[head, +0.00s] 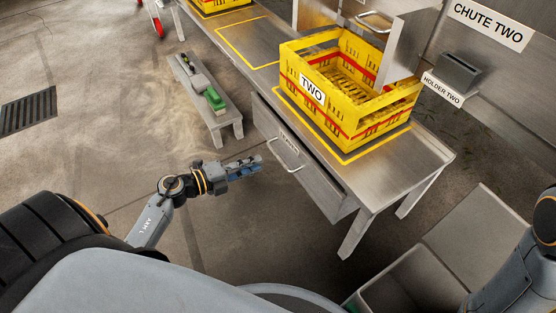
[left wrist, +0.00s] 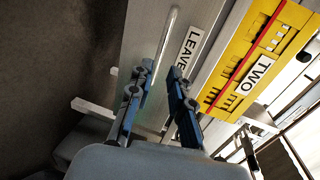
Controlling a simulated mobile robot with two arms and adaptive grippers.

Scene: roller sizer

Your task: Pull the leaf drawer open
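The leaf drawer (head: 325,180) is a grey metal front under the near edge of the metal table, and it looks closed. Its bar handle (head: 285,158) is pale metal. In the left wrist view the drawer front carries a partly readable label starting "LEAVE" (left wrist: 190,50), and the handle (left wrist: 168,42) runs lengthwise ahead of the fingers. My left gripper (head: 258,162) is just left of the handle, pointing at it. In the left wrist view its blue fingers (left wrist: 161,70) are apart, with the handle lined up between their tips; contact cannot be told. My right gripper is out of view.
A yellow crate (head: 292,85) marked TWO stands on the table (head: 425,158). A low bench (head: 222,122) with a green-ended item (head: 214,98) is behind my left gripper. A grey bin (head: 405,280) stands right of the table. Floor before the drawer is clear.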

